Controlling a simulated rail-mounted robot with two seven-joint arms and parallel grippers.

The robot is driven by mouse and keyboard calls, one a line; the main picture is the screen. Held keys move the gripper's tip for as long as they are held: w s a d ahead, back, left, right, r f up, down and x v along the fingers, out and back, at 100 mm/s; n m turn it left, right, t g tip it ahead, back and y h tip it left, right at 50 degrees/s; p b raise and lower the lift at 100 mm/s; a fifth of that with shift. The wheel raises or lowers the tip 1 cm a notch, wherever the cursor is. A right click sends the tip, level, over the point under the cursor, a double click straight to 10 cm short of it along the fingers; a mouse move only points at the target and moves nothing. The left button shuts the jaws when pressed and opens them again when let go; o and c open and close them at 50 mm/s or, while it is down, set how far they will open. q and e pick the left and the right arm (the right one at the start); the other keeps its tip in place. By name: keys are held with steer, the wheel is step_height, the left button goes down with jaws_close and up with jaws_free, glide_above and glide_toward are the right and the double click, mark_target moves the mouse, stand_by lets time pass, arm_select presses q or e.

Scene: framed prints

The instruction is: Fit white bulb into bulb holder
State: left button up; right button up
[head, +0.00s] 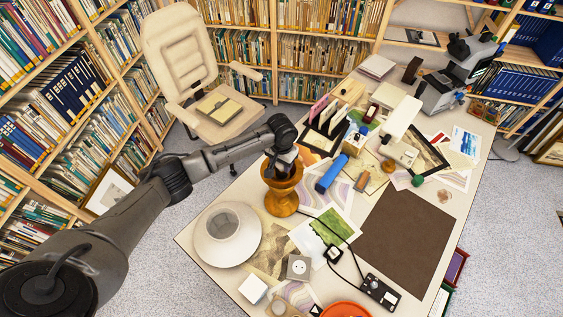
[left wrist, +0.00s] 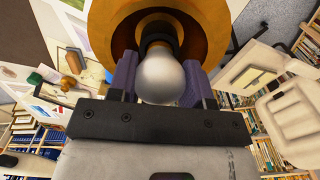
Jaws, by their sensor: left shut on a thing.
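The white bulb (left wrist: 160,77) sits between the two purple fingers of my left gripper (left wrist: 160,72), which is shut on it. The bulb's rounded end faces the wrist camera. Beyond it is the bulb holder, a dark round socket (left wrist: 157,30) inside an orange-brown wooden bowl (left wrist: 107,30). The bulb lines up closely with the socket; I cannot tell whether it is seated. In the head view the wooden stand (head: 282,201) is goblet-shaped and upright on the table. My left gripper (head: 283,164) reaches down into its mouth, which hides the bulb there.
A white round shade (head: 227,236) lies left of the stand. A blue cylinder (head: 331,174) and prints lie to its right. A socket box (head: 298,267) and a cable with a black switch box (head: 380,291) lie in front. A brown mat (head: 407,237) is bare.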

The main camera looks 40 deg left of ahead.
arm_select(q)
steer(key=shift+f, duration=0.25)
steer(key=o, duration=0.9)
step_height(320, 180, up, 13)
steer(key=s+d+f+m+t+h, duration=0.1)
steer(key=s+d+f+m, duration=0.3)
steer(key=s+d+f, duration=1.05)
steer(key=s+a+r+t, duration=0.1)
steer(key=s+t, duration=0.1)
steer(key=s, duration=1.8)
steer(key=shift+r+t+y, duration=0.25)
steer(key=shift+t+y, duration=0.05)
steer(key=shift+y, duration=0.1)
